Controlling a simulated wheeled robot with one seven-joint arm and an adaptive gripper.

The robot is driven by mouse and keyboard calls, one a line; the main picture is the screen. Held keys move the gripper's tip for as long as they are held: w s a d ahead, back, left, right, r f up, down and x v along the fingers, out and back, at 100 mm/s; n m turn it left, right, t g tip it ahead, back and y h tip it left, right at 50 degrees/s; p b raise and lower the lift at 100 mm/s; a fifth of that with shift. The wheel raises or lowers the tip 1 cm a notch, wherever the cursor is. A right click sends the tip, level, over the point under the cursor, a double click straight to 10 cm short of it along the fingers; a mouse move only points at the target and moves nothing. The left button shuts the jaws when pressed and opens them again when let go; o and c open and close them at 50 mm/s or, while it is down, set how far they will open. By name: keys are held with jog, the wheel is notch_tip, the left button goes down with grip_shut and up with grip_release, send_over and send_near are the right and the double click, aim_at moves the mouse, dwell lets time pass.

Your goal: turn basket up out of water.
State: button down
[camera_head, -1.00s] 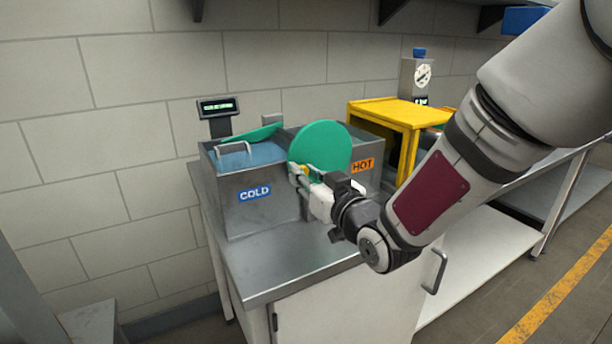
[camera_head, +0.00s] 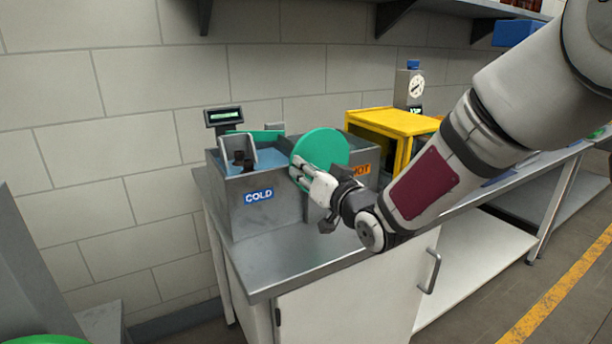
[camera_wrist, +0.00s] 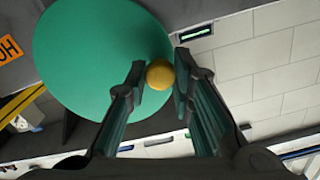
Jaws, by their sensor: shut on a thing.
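The steel tank marked COLD (camera_head: 275,217) holds blue water (camera_head: 271,158). A grey basket (camera_head: 252,156) shows tilted up at its left side, with dark bottles (camera_head: 238,160) in it; its lower part is hidden by the tank wall. A round green disc (camera_head: 322,148) stands upright at the tank's right; it fills the upper left of the wrist view (camera_wrist: 95,55). A yellow ball knob (camera_wrist: 160,75) shows by its edge. My gripper (camera_head: 297,172) is shut on this knob, one finger on each side in the wrist view (camera_wrist: 159,78).
The HOT tank (camera_head: 366,154) adjoins on the right, partly behind the disc and my arm. A yellow stand (camera_head: 390,122) is beyond it. A display (camera_head: 223,116) stands behind the cold tank. The steel counter front (camera_head: 285,265) is clear.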

aim_at(323, 135)
jog(key=shift+w+d+r+m+p, duration=0.15)
jog(key=shift+r+m+p, duration=0.55)
jog(key=shift+m, duration=0.4)
jog(key=shift+w+d+r+m+p, duration=0.15)
jog(key=shift+r+m+p, duration=0.5)
jog(key=shift+m, duration=0.45)
jog(key=shift+w+d+r+m+p, duration=0.1)
jog(key=shift+d+r+m+p, duration=0.25)
jog(key=shift+m+p, duration=0.3)
jog(key=shift+w+d+r+m+p, duration=0.1)
jog(key=shift+r+m+p, duration=0.35)
jog(key=shift+m, duration=0.3)
jog(key=shift+w+d+r+m+p, duration=0.2)
jog(key=shift+d+m+p, duration=0.05)
jog(key=shift+m+p, duration=0.3)
jog(key=shift+w+d+r+m+p, duration=0.2)
jog(key=shift+m+p, duration=0.2)
jog(key=shift+m, duration=0.25)
jog(key=shift+w+d+r+m+p, duration=0.3)
jog(key=shift+d+m+p, duration=0.15)
jog(key=shift+m+p, duration=0.4)
jog(key=shift+w+d+r+m+p, duration=0.2)
jog(key=shift+d+m+p, duration=0.35)
jog(key=shift+m, duration=0.5)
jog(key=shift+w+d+m+p, duration=0.4)
jog(key=shift+m+p, duration=0.25)
jog(key=shift+m, duration=0.35)
jog(key=shift+w+d+m, duration=0.1)
jog(key=shift+m, duration=0.2)
